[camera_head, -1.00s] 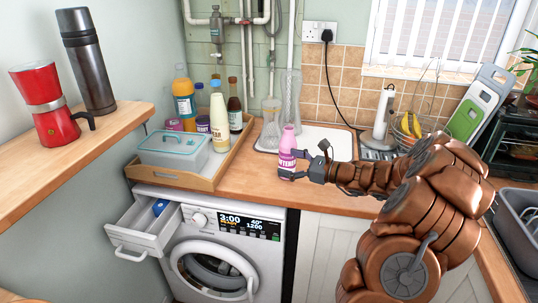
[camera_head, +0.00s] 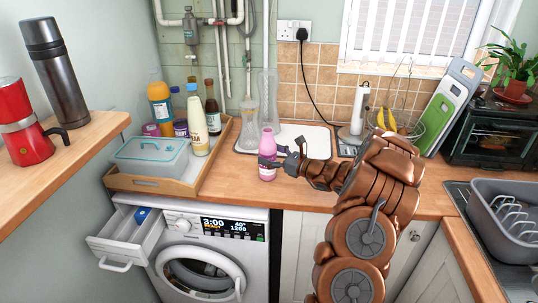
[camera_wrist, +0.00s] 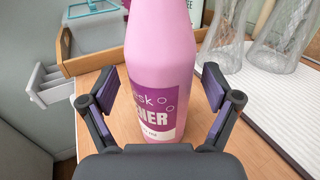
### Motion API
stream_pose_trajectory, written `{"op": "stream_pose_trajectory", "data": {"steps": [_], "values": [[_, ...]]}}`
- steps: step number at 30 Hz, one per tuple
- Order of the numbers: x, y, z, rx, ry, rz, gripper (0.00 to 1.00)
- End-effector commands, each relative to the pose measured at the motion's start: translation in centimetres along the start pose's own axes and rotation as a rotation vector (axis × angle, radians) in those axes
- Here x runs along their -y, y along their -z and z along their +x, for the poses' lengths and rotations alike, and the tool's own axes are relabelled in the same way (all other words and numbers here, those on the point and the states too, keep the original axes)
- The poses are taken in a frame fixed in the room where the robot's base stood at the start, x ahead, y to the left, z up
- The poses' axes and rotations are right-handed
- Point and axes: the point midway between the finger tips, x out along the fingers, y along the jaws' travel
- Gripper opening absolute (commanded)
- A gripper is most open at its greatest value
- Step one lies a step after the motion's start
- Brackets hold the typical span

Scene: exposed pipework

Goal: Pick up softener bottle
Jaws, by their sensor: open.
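The pink softener bottle (camera_head: 267,155) stands upright on the wooden counter, at the front left of the white draining mat. Its purple label with white letters faces my gripper. My gripper (camera_head: 283,158) is level with the bottle and comes from its right in the head view. In the wrist view the bottle (camera_wrist: 160,75) stands between the two open fingers (camera_wrist: 160,95), with a small gap visible on each side. The bottle's top is cut off in the wrist view.
A wooden tray (camera_head: 148,184) with a grey-blue box (camera_head: 150,158) and several bottles stands to the left. Clear glass vases (camera_head: 249,125) stand behind the bottle. Below, the washing machine's detergent drawer (camera_head: 127,240) is open. The counter front edge is close.

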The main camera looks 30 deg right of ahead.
Motion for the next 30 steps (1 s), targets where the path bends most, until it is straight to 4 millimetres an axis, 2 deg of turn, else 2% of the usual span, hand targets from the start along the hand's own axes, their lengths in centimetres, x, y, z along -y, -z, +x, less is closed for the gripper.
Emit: {"op": "stream_pose_trajectory", "data": {"steps": [4,12,30], "values": [[0.0,-0.04,1.12,-0.001,-0.001,-0.001,0.89],[0.1,0.03,1.19,0.001,0.002,-0.001,0.86],[0.15,0.03,1.12,0.001,0.002,-0.001,0.24]]}}
